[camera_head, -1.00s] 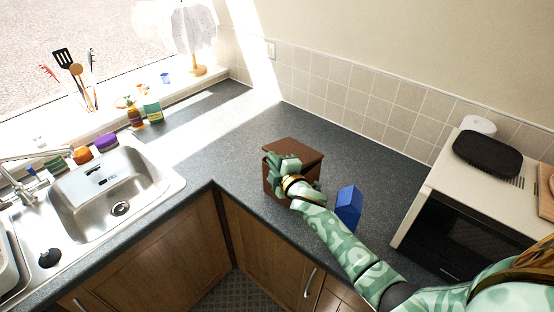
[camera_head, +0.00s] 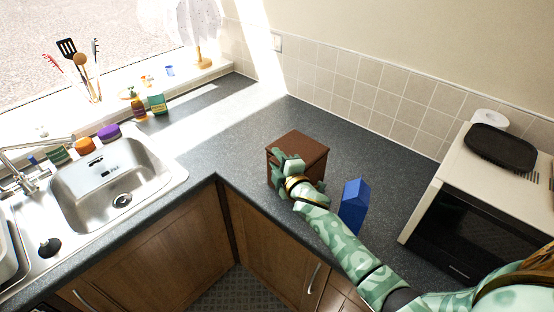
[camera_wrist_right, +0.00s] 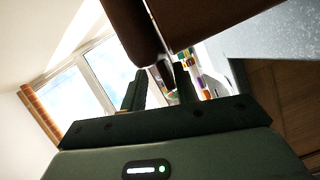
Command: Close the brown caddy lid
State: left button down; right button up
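The brown caddy (camera_head: 312,147) is a box on the dark counter, near the inner corner. Its lid lies flat or nearly flat on top; I cannot tell whether a thin gap remains at the front. My right gripper (camera_head: 284,166) is at the caddy's front left, partly hiding its front. In the right wrist view the caddy (camera_wrist_right: 205,18) fills the top, with a seam between two brown parts. The fingers of my right gripper (camera_wrist_right: 160,84) are apart, just below its edge, with a small dark piece near the right finger. My left gripper is not in view.
A blue carton (camera_head: 354,205) stands right of the caddy, close to my right forearm. A microwave (camera_head: 470,215) with a black tray (camera_head: 500,148) on top is at the right. The sink (camera_head: 110,180) is at the left. The counter behind the caddy is clear.

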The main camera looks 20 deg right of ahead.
jog(key=shift+r, duration=0.15)
jog(key=s+r, duration=0.1)
jog(key=s, duration=1.5)
jog(key=shift+r+p, duration=0.25)
jog(key=shift+p, duration=0.2)
jog(key=shift+s, duration=0.1)
